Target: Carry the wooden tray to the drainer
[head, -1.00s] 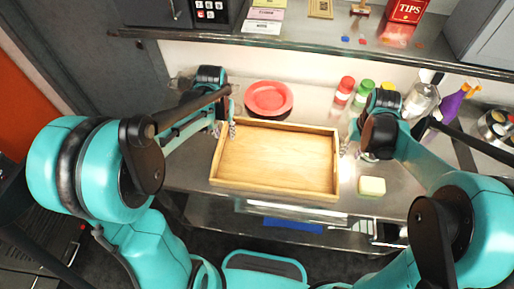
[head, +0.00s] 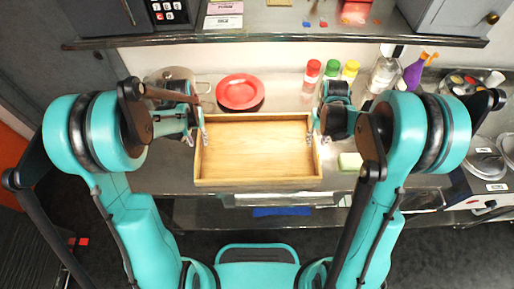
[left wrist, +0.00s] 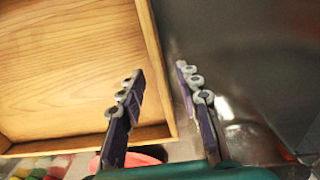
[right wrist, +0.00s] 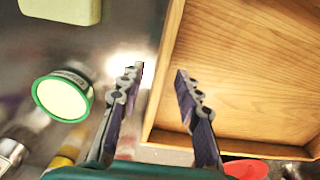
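The wooden tray (head: 258,184) lies flat and empty on the metal counter in the head view. My left gripper (head: 199,137) is at its left wall and my right gripper (head: 318,139) at its right wall. In the left wrist view the left gripper's fingers (left wrist: 158,75) are apart, one on each side of the tray wall (left wrist: 152,50). In the right wrist view the right gripper's fingers (right wrist: 160,72) are also apart, straddling the opposite wall (right wrist: 168,60). Neither visibly pinches the wall. I cannot make out a drainer in any view.
A red plate (head: 240,92) is behind the tray. Capped bottles (head: 312,72) and a clear bottle (head: 385,72) stand behind right. A shelf (head: 280,31) overhangs the back; an appliance (head: 485,165) stands far right.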

